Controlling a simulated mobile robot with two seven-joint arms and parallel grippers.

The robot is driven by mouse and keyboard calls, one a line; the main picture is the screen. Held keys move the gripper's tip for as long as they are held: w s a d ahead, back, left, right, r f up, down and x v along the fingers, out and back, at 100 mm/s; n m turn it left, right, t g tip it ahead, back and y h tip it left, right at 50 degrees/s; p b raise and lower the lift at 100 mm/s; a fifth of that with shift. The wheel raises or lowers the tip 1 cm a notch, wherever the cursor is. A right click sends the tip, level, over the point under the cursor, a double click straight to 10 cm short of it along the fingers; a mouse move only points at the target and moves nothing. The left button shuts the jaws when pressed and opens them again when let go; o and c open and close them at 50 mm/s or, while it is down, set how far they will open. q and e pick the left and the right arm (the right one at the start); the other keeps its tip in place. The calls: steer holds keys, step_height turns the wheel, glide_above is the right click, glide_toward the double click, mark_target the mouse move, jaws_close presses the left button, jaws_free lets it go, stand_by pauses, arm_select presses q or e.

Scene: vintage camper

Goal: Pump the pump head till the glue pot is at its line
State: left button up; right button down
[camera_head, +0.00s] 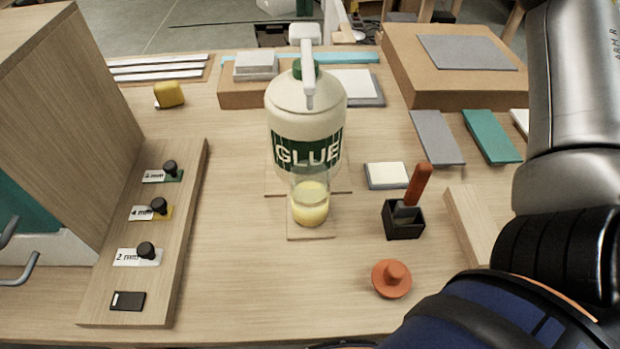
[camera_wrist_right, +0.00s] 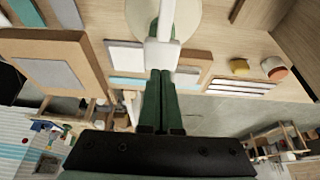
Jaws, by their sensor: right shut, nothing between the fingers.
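The large white glue bottle (camera_head: 306,120) with a green label stands upright mid-table. Its white pump head (camera_head: 304,34) has a nozzle pointing down toward me. The clear glue pot (camera_head: 311,204) stands in front of the bottle, with yellow glue in its lower part; I cannot make out its line. In the right wrist view my right gripper (camera_wrist_right: 163,72) is shut and empty, its dark green fingertips right at the pump head (camera_wrist_right: 163,54). I cannot tell whether they touch. In the head view only my right arm shows clearly. My left gripper is out of view.
Right of the pot are a black holder (camera_head: 404,222) with an orange-handled tool, an orange knobbed disc (camera_head: 391,279) and a pale block (camera_head: 387,175). A wooden board with black knobs (camera_head: 150,240) lies left. A cardboard box (camera_head: 450,75) stands back right.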

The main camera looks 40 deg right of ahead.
mark_target(305, 30)
steer(key=shift+f+b, duration=1.45)
steer(key=shift+f, duration=0.9)
step_height(305, 30, up, 8)
steer(key=p, duration=0.7)
steer(key=shift+p, duration=0.3)
step_height(305, 30, up, 2)
steer(key=shift+r+p, duration=0.15)
steer(key=shift+p, duration=0.25)
